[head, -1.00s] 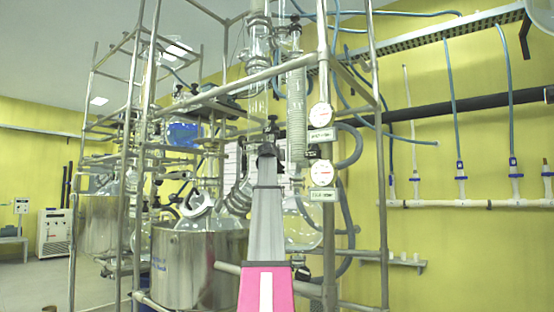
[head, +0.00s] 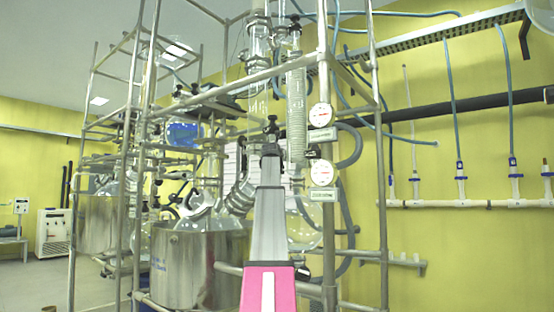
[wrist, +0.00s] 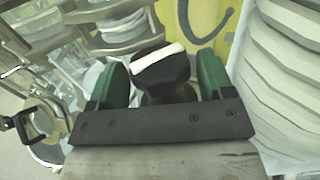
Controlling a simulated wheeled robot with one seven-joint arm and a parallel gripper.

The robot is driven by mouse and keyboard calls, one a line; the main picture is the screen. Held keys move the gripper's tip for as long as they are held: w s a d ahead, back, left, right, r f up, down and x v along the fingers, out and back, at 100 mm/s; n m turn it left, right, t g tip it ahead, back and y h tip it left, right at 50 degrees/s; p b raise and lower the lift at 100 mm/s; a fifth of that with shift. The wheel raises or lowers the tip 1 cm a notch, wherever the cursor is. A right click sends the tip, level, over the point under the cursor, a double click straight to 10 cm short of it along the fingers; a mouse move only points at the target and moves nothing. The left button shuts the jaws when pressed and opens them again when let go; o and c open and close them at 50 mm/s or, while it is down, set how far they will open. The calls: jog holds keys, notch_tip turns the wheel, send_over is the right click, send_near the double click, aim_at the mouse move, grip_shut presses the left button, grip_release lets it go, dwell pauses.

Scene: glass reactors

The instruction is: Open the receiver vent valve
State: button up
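The black valve knob (wrist: 158,70) with a pale white bar across its top shows in the wrist view, between the two green fingers of my gripper (wrist: 163,88). The fingers stand wide, one on each side of the knob, and I see no clear grip on it. In the head view, my gripper (head: 270,152) is at the end of my raised arm, just below a small black knob (head: 271,124) on the glassware. I cannot tell for certain that this is the same knob. The valve's stem is hidden behind the gripper.
Steel frame posts (head: 327,200) and a horizontal pipe stand close to my arm. A coiled glass condenser (head: 296,110), two round gauges (head: 321,115) and a round flask (head: 303,225) are to the right. A steel vessel (head: 195,265) stands left.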

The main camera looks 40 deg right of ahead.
jog(key=shift+m+g+h, duration=0.4)
jog(key=shift+g, duration=0.1)
